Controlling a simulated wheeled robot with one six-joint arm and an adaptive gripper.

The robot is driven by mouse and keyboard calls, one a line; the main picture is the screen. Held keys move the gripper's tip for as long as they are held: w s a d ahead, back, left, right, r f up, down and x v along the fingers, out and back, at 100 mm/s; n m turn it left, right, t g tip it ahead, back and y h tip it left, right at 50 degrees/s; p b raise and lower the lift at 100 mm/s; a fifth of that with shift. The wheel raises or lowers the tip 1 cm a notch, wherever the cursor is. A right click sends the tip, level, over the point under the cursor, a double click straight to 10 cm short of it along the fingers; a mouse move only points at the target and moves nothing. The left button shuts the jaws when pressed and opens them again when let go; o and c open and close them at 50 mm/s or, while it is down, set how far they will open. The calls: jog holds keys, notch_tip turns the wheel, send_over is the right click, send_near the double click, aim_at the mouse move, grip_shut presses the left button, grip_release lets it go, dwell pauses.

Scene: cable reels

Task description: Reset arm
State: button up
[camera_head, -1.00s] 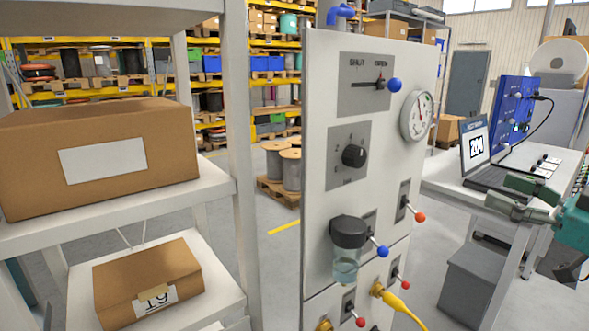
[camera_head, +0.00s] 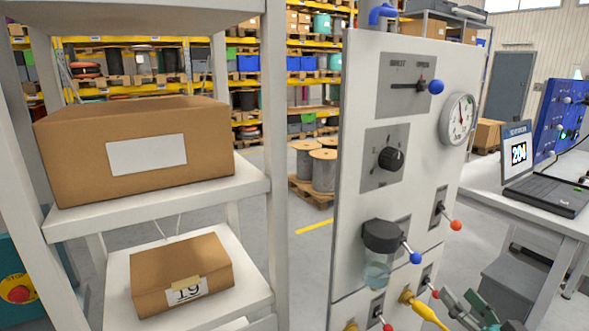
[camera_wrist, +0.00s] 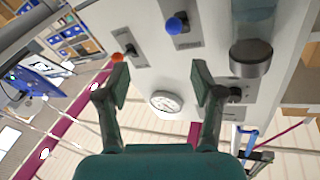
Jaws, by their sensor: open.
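My gripper (camera_head: 462,304) is at the lower right of the head view, low in front of the white control panel (camera_head: 352,215). I cannot tell whether the gripper touches the panel.
A white shelf at left holds a large brown box (camera_head: 135,150) and a smaller box (camera_head: 182,272). A yellow hose (camera_head: 425,312) leaves the panel beside my gripper.

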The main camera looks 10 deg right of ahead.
jog(key=s+a+f+m+g+h, duration=0.1)
jog(key=s+a+f+g, duration=0.1)
jog(key=s+a+f, duration=0.6)
jog(key=s+a+f+m+g+h, duration=0.15)
jog(key=s+a+f, duration=0.35)
jog(key=f, duration=0.7)
jog(key=s+a+n+y, duration=0.1)
jog(key=s+a+n, duration=0.2)
jog(key=s, duration=0.8)
jog(key=s+a+f+n+y, duration=0.1)
jog(key=s+a+n, duration=0.2)
jog(key=s, duration=0.8)
jog(key=shift+a+f+g, duration=0.25)
jog(key=shift+a+g, duration=0.2)
jog(key=shift+a, duration=0.6)
jog(key=shift+y, duration=0.25)
jog(key=shift+c, duration=0.2)
